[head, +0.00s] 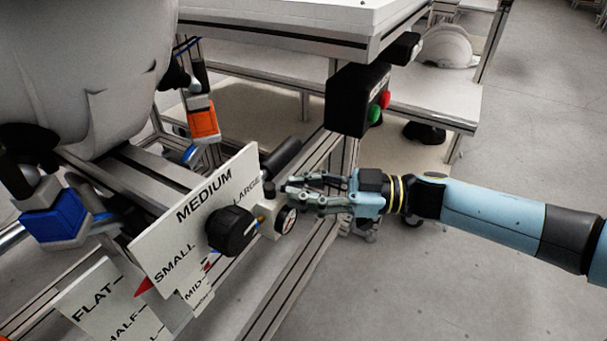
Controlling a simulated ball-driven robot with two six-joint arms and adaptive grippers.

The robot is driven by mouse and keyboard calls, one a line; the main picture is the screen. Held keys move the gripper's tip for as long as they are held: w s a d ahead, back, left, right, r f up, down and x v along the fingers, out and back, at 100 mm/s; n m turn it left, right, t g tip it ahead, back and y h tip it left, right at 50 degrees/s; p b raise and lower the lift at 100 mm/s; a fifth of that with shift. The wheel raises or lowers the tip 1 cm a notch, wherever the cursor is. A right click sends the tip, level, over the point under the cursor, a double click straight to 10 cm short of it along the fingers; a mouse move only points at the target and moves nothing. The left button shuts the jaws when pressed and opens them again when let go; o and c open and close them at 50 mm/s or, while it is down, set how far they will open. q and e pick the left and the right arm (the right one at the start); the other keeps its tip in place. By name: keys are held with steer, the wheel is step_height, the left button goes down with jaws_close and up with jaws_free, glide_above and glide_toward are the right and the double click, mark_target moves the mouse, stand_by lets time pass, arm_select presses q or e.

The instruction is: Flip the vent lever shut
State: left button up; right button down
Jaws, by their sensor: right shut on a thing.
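My right gripper (293,190) comes in from the right and is shut at the small pale valve block with a round gauge (285,220). Its fingers close on what appears to be the vent lever, which they mostly hide. A small dark piece (268,190) shows just left of the fingertips, and I cannot tell whether it is part of the lever. The lever's angle cannot be made out. My left gripper is not in view.
A white panel (185,215) marked SMALL, MEDIUM and LARGE carries a black knob (232,230) left of the gripper. A black box with red and green buttons (355,100) hangs above. A white helmet shell (447,47) rests on the back bench. Floor at lower right is clear.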

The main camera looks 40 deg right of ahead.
steer(key=c, duration=1.3)
jaws_free()
steer(key=shift+s, duration=0.1)
steer(key=shift+o, duration=0.2)
steer(key=v, duration=1.2)
